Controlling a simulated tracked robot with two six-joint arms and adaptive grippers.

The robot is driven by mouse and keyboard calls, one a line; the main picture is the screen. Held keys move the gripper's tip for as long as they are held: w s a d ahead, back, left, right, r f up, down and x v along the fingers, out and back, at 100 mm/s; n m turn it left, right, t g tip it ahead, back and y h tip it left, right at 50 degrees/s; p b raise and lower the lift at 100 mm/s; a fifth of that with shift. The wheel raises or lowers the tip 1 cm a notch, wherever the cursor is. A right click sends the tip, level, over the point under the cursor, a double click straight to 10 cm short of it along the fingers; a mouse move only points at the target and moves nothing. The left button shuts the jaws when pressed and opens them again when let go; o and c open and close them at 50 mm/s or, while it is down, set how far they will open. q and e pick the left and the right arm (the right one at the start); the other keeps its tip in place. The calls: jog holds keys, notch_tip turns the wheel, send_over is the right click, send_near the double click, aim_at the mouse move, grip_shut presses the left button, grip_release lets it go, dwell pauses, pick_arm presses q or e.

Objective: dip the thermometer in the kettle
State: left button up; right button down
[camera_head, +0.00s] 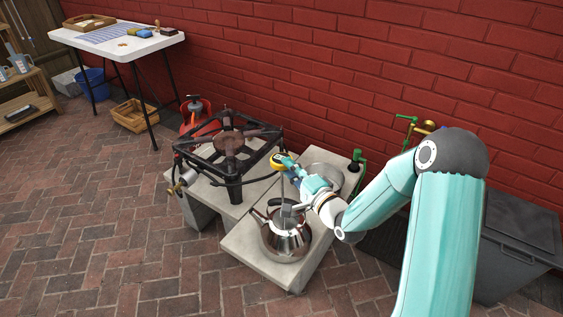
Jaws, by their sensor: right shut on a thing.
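The steel kettle (286,242) stands upright on the low concrete slab, with its spout toward the left. The thermometer's yellow dial (276,160) is above and slightly left of the kettle. A thin grey stem appears to run down from it toward the kettle's top. My right gripper (286,166) comes in from the right and is shut on the thermometer near its dial. Whether the stem's tip is inside the kettle or just above it, I cannot tell. My left gripper is not in view.
A black burner stand (232,150) stands close on the left, with a red gas bottle (195,112) behind. A steel pot (325,172) sits behind my right wrist. The brick floor in front is clear.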

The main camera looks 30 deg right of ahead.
notch_tip(320, 180, up, 13)
jog(key=p, duration=0.7)
jog(key=shift+f, duration=0.15)
